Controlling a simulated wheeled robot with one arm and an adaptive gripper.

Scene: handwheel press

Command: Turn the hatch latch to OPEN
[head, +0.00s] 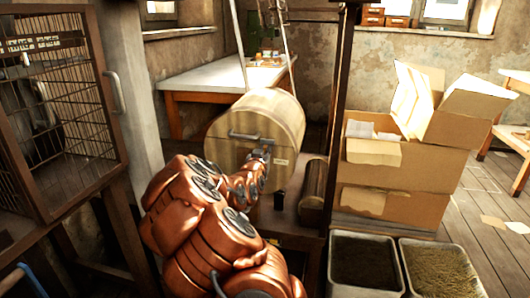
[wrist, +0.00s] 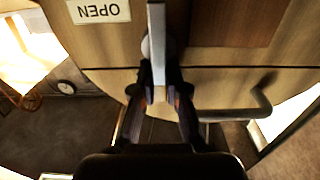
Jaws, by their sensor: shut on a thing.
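The hatch (head: 228,150) is the round wooden front of a drum in the middle of the head view. In the wrist view its planks (wrist: 215,85) fill the upper part. The latch (wrist: 157,35) is a pale metal bar running up the wrist view from between my fingers. My gripper (wrist: 160,92) is shut on the latch; in the head view my gripper (head: 263,153) is at the right of the hatch, mostly hidden by my arm. The OPEN label (wrist: 98,11) appears upside down, left of the latch bar's upper end and apart from it.
A bent metal handle (head: 243,136) is fixed on the hatch, and also shows in the wrist view (wrist: 252,107). A wire-fronted cabinet (head: 112,120) stands at left. Cardboard boxes (head: 395,190) and two filled bins (head: 365,265) stand at right.

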